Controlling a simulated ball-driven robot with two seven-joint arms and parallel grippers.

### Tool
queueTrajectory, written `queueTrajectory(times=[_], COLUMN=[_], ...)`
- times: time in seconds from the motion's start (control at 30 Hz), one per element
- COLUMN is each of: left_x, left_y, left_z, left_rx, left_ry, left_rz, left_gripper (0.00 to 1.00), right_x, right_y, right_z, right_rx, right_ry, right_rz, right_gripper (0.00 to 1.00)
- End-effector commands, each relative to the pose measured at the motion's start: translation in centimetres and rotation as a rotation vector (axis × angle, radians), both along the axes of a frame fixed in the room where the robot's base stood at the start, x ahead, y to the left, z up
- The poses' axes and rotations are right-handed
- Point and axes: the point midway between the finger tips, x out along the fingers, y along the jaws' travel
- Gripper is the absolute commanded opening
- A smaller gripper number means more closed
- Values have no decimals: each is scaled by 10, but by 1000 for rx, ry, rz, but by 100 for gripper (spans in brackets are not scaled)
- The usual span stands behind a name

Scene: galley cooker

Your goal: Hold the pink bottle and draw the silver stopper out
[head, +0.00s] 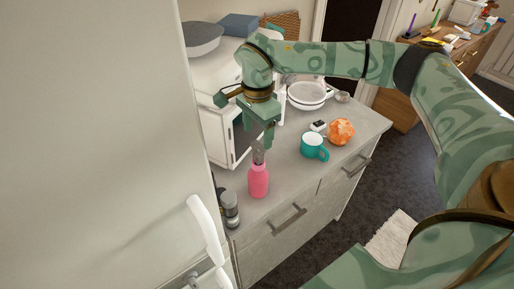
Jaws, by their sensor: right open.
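The pink bottle (258,183) stands upright on the grey counter near its front edge. The silver stopper (258,157) is in the bottle's neck, at its top. My right gripper (262,143) points down from above, its fingers open and at the top of the stopper. I cannot tell whether they touch it. My left gripper is not in view.
A dark grey and black object (230,210) stands left of the bottle, beside a tall white door (110,150) with a white handle. Counter between bottle and mug is clear.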

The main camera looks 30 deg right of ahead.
Motion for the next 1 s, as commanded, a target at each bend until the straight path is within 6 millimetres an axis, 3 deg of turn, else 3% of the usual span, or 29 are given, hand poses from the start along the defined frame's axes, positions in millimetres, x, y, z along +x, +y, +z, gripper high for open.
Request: queueTrajectory(times=[0.13, 0.3, 0.5, 0.77, 0.93, 1.0], left_x=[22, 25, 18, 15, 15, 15], left_y=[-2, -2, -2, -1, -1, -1], left_z=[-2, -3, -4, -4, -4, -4], left_rx=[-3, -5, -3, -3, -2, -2], left_ry=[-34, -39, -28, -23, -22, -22], left_rz=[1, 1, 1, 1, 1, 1], left_gripper=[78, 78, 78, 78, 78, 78], right_x=[-1, 0, 0, 0, 0, 0], right_y=[0, 0, 0, 0, 0, 0], right_z=[-34, -60, -73, -74, -74, -74], right_rx=[1, 1, 1, 1, 1, 1], right_ry=[4, 1, -1, -1, -1, -1], right_rz=[-2, -2, -1, -2, -2, -2], right_gripper=[64, 64, 64, 64, 16, 16])
